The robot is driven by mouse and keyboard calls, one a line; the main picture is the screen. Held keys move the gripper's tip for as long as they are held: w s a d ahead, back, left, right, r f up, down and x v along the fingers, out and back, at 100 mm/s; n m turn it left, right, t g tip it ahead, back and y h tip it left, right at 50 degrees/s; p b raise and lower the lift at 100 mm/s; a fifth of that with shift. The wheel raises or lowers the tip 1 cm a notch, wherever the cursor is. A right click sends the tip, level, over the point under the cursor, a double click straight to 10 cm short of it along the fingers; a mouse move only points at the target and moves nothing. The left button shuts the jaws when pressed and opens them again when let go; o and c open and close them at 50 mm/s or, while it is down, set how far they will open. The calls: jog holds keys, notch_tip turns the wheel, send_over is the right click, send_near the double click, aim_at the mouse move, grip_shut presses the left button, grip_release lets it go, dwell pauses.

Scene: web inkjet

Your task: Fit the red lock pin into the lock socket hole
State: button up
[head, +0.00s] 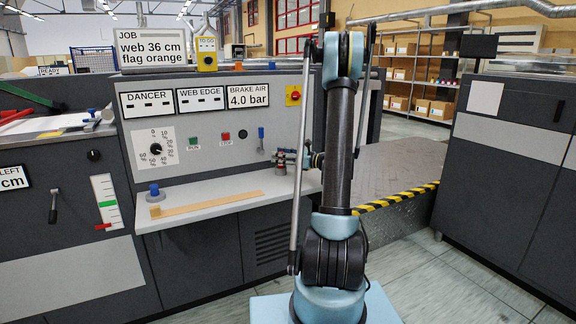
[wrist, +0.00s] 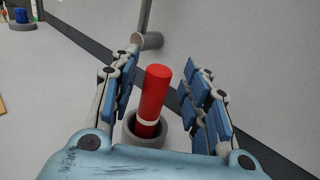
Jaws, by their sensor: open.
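The red lock pin (wrist: 155,95) is a red cylinder with a white band low on it. In the wrist view its lower end is inside a round grey holder (wrist: 129,130), and it looks slightly tilted in that picture. My gripper (wrist: 168,80) is open, with its blue-padded fingers on both sides of the pin and gaps to it. In the head view my gripper (head: 287,158) is over the right end of the console shelf; the pin is not clearly visible there. I cannot tell whether the grey holder is the lock socket.
A blue peg (head: 154,189) stands in a grey base at the left of the shelf (head: 220,205). A wooden strip (head: 205,205) lies between. The console panel (head: 215,135) rises behind the shelf. In the wrist view a grey cylindrical fitting (wrist: 152,41) sits beyond the pin.

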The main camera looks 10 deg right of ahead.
grip_shut()
jog(key=shift+r, duration=0.1)
